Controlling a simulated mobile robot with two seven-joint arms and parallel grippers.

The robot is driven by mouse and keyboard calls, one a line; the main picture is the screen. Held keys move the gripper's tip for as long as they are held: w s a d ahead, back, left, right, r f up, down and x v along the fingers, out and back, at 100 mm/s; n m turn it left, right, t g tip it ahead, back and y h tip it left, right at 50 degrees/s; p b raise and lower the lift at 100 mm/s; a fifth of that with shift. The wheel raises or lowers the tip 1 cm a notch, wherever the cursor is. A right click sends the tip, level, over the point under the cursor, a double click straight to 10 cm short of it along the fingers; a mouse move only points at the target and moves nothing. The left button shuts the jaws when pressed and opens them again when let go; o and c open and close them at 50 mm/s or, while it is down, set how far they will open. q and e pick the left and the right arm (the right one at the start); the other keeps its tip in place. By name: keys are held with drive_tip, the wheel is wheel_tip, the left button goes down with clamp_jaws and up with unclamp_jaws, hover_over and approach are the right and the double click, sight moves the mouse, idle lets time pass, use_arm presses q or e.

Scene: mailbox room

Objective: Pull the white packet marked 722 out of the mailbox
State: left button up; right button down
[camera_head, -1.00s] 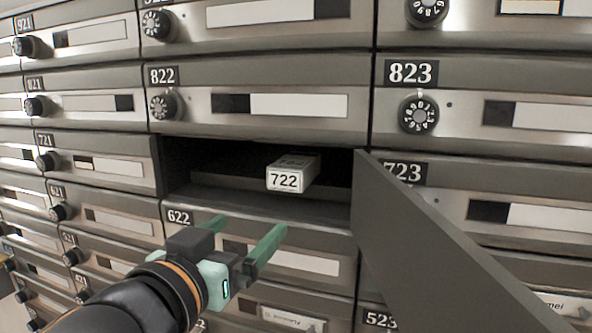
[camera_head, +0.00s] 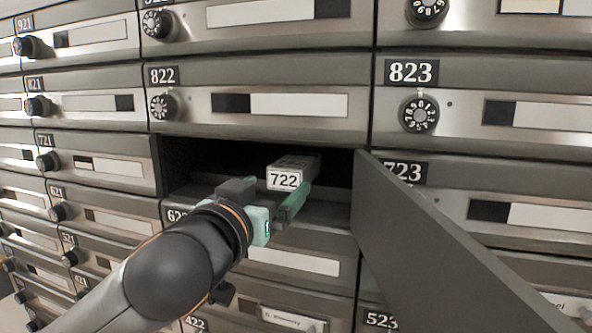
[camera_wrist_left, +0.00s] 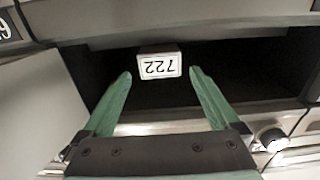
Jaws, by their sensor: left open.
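The white packet marked 722 (camera_head: 285,178) lies inside the open mailbox (camera_head: 195,158), its labelled end facing out. In the left wrist view the packet (camera_wrist_left: 160,66) appears upside down, ahead of and between my fingertips. My left gripper (camera_head: 268,192) is at the mailbox opening, just in front of and slightly below the packet. It also shows in the left wrist view (camera_wrist_left: 160,75) with its green fingers spread and nothing between them. In the head view one finger hides part of the packet's right lower side. My right gripper is not in view.
The mailbox door (camera_head: 430,240) stands open to the right, jutting out toward me. It also shows at the left in the wrist view (camera_wrist_left: 45,100). Closed mailboxes with dials surround the opening, such as 822 (camera_head: 262,104) above. The space in front at lower left holds my arm.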

sight(284, 175)
use_arm(q)
drive_tip(key=shift+p+x, duration=0.55)
drive_tip(key=shift+x, duration=2.1)
drive_tip(key=c, duration=1.1)
drive_tip(key=shift+r, duration=0.15)
drive_tip(key=shift+c, duration=0.2)
drive_tip(key=shift+r+p, duration=0.2)
drive_tip(key=shift+p, duration=0.2)
drive_tip(key=p+v, duration=0.1)
drive_tip(key=v, duration=1.4)
drive_tip(key=shift+f, duration=0.1)
